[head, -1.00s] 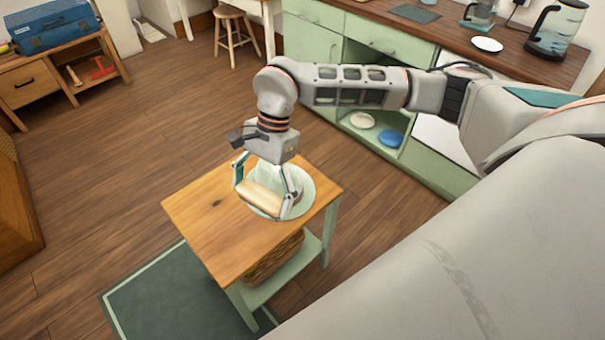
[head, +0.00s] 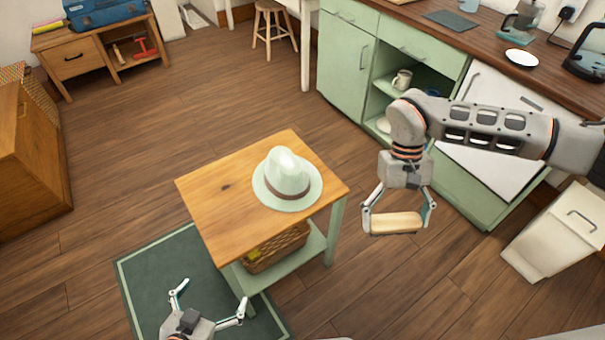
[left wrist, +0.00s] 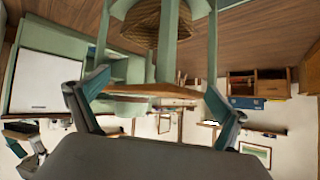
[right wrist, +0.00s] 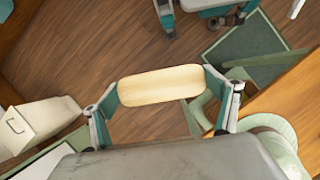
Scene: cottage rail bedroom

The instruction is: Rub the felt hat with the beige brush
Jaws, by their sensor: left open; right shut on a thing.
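The pale felt hat (head: 287,178) with a brown band lies brim-down on the small wooden side table (head: 205,200), crown up. Part of its brim also shows at the lower right of the right wrist view (right wrist: 275,130). My right gripper (head: 396,226) is shut on the beige brush (head: 392,223), holding it in the air to the right of the table, apart from the hat. The brush lies level between both fingers in the right wrist view (right wrist: 160,84). My left gripper (head: 208,303) is open and empty, low in front of the table.
A wicker basket (head: 277,247) sits on the table's lower shelf. A green rug (head: 150,280) lies beneath and beside the table. Green cabinets (head: 345,60) with a counter stand behind, and a white bin (head: 555,235) stands at right.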

